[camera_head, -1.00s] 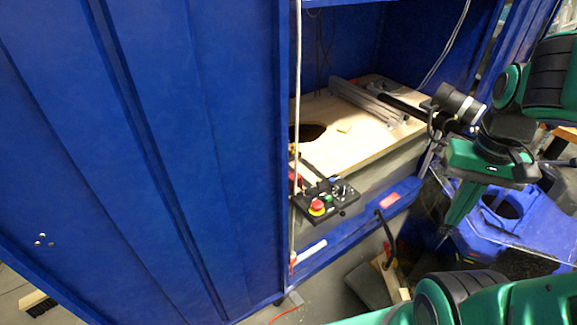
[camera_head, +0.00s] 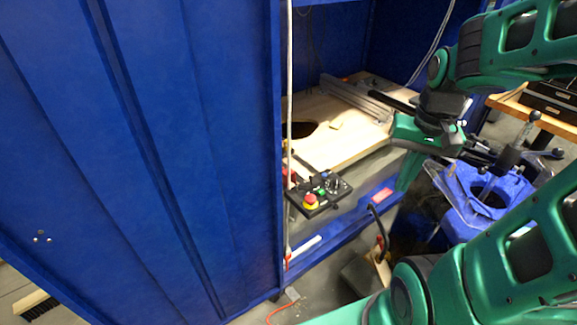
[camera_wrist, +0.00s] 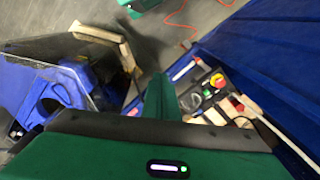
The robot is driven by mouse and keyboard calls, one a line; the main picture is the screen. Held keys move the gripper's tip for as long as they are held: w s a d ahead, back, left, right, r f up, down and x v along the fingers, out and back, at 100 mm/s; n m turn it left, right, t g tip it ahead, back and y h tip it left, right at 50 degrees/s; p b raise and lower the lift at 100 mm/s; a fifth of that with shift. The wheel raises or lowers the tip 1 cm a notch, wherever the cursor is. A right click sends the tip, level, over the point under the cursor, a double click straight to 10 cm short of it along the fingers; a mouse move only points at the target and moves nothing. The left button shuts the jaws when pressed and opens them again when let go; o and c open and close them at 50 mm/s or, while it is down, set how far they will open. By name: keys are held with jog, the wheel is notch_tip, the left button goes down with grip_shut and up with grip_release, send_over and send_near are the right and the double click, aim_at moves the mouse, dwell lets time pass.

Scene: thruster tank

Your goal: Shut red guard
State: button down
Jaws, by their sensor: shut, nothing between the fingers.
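A dark control panel (camera_head: 320,194) juts out from the front of the blue cabinet, below the wooden worktop. It also shows in the wrist view (camera_wrist: 200,96), right of my gripper. A small red part, which looks like the red guard (camera_head: 291,174), is at the panel's left back edge; in the wrist view it seems to stick up (camera_wrist: 236,104). I cannot tell its exact angle. A red stop button on yellow (camera_head: 310,201) sits on the panel. My gripper (camera_head: 403,183) is shut and empty, pointing down, right of the panel and apart from it.
A large blue cabinet door (camera_head: 130,150) fills the left. A wooden worktop (camera_head: 345,150) with grey metal profiles (camera_head: 355,100) lies inside the cabinet. A blue machine part (camera_head: 465,205) stands to the right of my gripper. A white cable (camera_head: 289,120) hangs left of the panel.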

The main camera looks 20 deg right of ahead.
aim_at(287, 176)
jog(key=w+a+f+m+t+y, duration=0.1)
jog(key=w+a+f+y, duration=0.1)
jog(key=w, duration=0.7)
jog(key=w+a+f+m+t+y, duration=0.2)
jog(key=w+f, duration=0.3)
jog(key=w, duration=0.4)
jog(key=w+a+f+m+t+y, duration=0.1)
jog(key=w+a+f+m+y, duration=0.1)
jog(key=w, duration=0.8)
jog(key=shift+a+f+y, duration=0.2)
jog(key=shift+a+f, duration=0.2)
jog(key=shift+f, duration=0.2)
jog(key=shift+a+f+y, duration=0.2)
jog(key=shift+a+f, duration=0.15)
jog(key=shift+f, duration=0.2)
jog(key=shift+m+t+y, duration=0.3)
jog(key=x, duration=1)
jog(key=shift+w+a+f, duration=0.1)
jog(key=shift+w+a, duration=0.1)
jog(key=shift+w, duration=0.25)
jog(key=shift+s+a+r, duration=0.45)
jog(key=shift+s+r, duration=0.2)
jog(key=shift+s, duration=0.05)
jog(key=shift+s+a+r, duration=0.5)
jog(key=shift+s, duration=0.1)
jog(key=shift+a, duration=0.15)
